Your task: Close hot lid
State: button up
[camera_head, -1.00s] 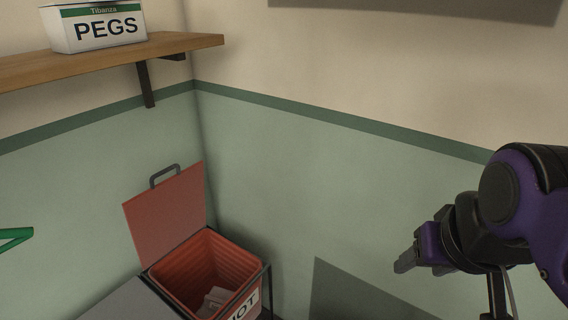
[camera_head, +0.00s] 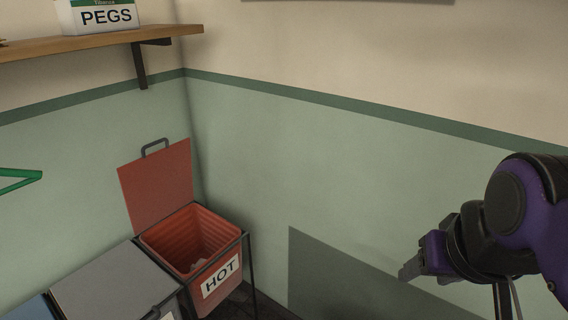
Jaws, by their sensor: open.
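The red hot lid (camera_head: 157,186) stands open and upright at the back of the red bin, with a dark grey loop handle (camera_head: 154,147) on its top edge. The bin (camera_head: 222,260) has a white label reading HOT and a ribbed red inside, with something pale low in it. My gripper (camera_head: 404,272) is at the right side of the view, pointing left, empty and well apart from the lid. Its fingers are seen edge-on.
A closed grey-lidded bin (camera_head: 112,280) stands left of the red one, with a blue lid (camera_head: 33,308) at the lower left corner. A wooden shelf (camera_head: 80,43) with a PEGS box (camera_head: 104,17) is above. A green hanger-like thing (camera_head: 18,178) is at the left edge. The wall meets the bin's right side closely.

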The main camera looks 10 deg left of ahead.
aim_at(155, 185)
jog(key=k+l, duration=0.2)
jog(key=j+u, duration=0.15)
jog(key=u, duration=0.15)
jog(key=i+u, duration=0.1)
jog(key=u, duration=0.35)
jog(key=i+u, duration=0.15)
jog(key=u, duration=0.35)
jog(key=i+l+u, duration=0.3)
jog(key=i+j, duration=0.1)
jog(key=i, duration=0.2)
jog(key=i+j, duration=0.1)
jog(key=i, duration=0.2)
jog(key=k+l+u, duration=0.25)
jog(key=i+j+z, duration=0.25)
